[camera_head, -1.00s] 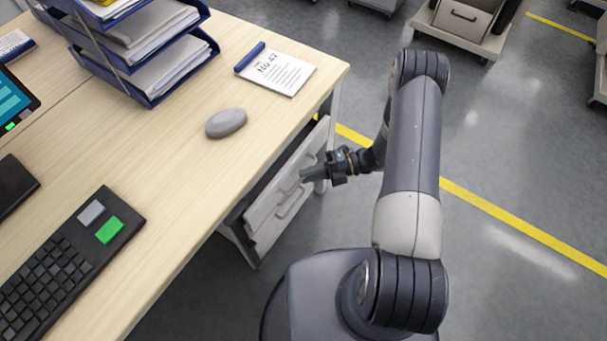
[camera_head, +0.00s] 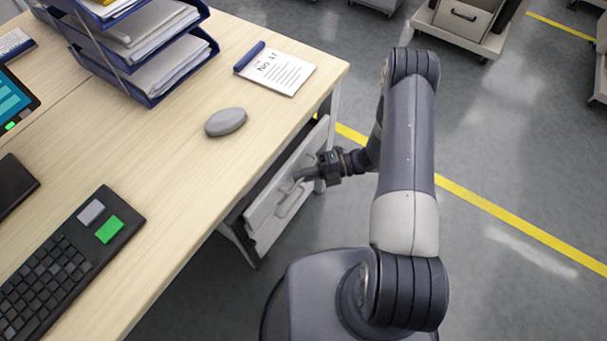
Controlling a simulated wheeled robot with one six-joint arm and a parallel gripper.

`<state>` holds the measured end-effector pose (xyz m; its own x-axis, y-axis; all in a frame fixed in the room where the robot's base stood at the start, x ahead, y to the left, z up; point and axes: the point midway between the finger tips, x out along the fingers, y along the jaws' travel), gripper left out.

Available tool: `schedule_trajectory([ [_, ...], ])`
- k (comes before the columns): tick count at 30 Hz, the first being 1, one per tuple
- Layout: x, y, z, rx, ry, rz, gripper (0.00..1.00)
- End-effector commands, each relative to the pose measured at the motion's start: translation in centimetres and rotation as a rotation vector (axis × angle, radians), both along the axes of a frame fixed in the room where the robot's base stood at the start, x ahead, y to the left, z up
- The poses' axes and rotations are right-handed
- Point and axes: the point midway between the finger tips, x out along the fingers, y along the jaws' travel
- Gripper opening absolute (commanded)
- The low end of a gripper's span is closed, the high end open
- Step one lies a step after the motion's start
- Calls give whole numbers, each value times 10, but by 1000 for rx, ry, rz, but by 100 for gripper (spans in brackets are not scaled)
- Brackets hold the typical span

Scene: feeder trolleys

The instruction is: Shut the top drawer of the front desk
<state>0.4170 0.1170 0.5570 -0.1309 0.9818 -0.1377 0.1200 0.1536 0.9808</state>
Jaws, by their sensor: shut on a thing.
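The front desk (camera_head: 165,150) has a pale wood top and fills the left of the view. Under its right edge is a drawer unit with light grey fronts. The top drawer (camera_head: 262,213) shows its front, with a dark gap between it and the desktop. How far it stands out is hard to tell. My gripper (camera_head: 300,175) reaches in from the right and is shut on the top drawer's handle, its fingertips against the front. The fingers partly hide the handle. A second handle (camera_head: 292,202) shows just below.
On the desk are a grey mouse (camera_head: 226,122), a notepad (camera_head: 278,72), stacked blue trays (camera_head: 150,98) and a black keyboard (camera_head: 50,275). Open grey floor with a yellow line (camera_head: 500,211) lies to the right. A trolley (camera_head: 465,22) stands at the back.

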Motion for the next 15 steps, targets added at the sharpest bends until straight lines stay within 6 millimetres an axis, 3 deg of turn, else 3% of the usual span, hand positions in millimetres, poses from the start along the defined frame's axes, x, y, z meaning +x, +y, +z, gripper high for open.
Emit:
schedule_trajectory([
  [8,4,5,-2,-3,-2,2,0],
  [15,25,32,-3,-2,-3,3,0],
])
